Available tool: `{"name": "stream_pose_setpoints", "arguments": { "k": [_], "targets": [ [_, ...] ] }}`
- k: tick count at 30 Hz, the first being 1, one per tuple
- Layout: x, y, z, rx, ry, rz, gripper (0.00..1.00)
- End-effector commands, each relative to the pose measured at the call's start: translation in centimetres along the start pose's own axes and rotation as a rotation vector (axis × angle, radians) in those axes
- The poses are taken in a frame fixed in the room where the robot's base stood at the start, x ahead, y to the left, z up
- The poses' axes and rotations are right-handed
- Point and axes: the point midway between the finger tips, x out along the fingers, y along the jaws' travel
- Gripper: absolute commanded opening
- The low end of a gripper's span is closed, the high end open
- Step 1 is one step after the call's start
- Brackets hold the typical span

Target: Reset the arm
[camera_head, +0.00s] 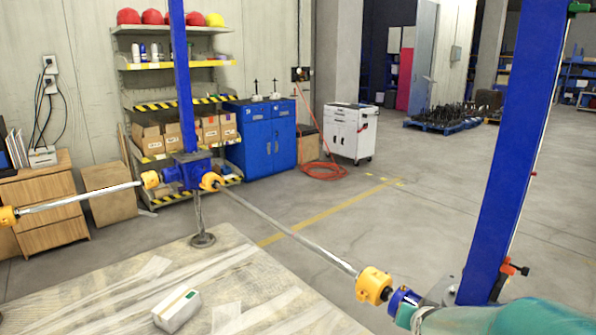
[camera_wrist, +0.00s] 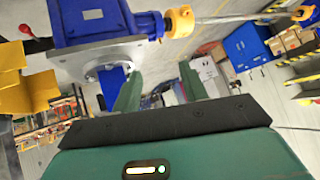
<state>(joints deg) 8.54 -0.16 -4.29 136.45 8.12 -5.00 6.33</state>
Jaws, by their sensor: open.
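My gripper (camera_wrist: 160,85) shows in the wrist view as two green fingers, apart, with nothing between them. A blue screw jack gearbox (camera_wrist: 100,18) with a grey flange is close by, above and left of the fingers; I cannot tell if they touch. A yellow coupling (camera_wrist: 179,22) joins it to a shaft. In the head view, my teal arm (camera_head: 510,318) reaches in at the bottom right, hiding part of the near jack. The near jack's yellow coupling (camera_head: 374,286) ends a long shaft (camera_head: 285,230) running to the far blue jack gearbox (camera_head: 184,177).
A blue post (camera_head: 517,150) rises beside my arm. A pale platform (camera_head: 265,290) carries a small white box (camera_head: 177,309). A shelf rack, a blue cabinet (camera_head: 260,135) and a white tool cart (camera_head: 350,133) stand behind.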

Motion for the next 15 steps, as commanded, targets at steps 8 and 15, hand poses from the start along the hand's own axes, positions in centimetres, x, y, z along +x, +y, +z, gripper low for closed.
{"name": "stream_pose_setpoints", "arguments": {
  "k": [8,15],
  "targets": [
    [-10.3,-4.2,1.8,-0.159,-0.150,-0.086,0.43],
    [-18.9,-5.0,5.2,-0.312,-0.275,-0.115,0.43]
  ]
}}
